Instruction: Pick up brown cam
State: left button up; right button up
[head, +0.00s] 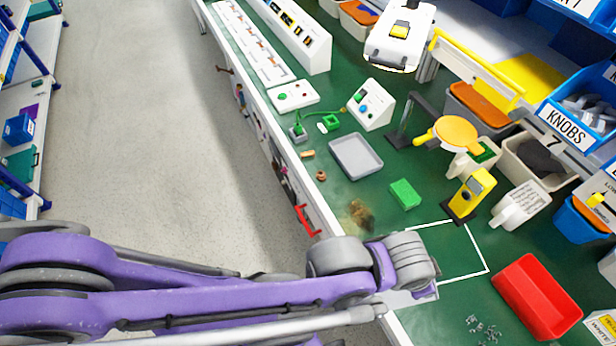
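A small brown piece (321,176), which looks like the cam, lies on the green bench top near its left edge. A flat brown-orange bar (307,154) lies just above it in the picture; I cannot tell for sure which of the two is the cam. My purple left arm comes in from the left across the lower picture and ends in a grey ribbed joint over the bench's front edge, below and right of the brown pieces. No fingers show on it. My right gripper does not show.
A grey tray (356,156) lies right of the brown pieces. A green block (405,194), a yellow device (472,194) and a red bin (537,297) stand farther right. A control box (371,104) stands behind. The floor aisle at left is clear.

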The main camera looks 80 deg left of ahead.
aim_at(321, 175)
jog(key=k+u, duration=0.35)
jog(key=k+j+u, duration=0.1)
jog(key=u, duration=0.25)
jog(key=i+u, duration=0.15)
jog(key=u, duration=1.5)
jog(key=i+l+u, duration=0.1)
jog(key=i+l, duration=0.2)
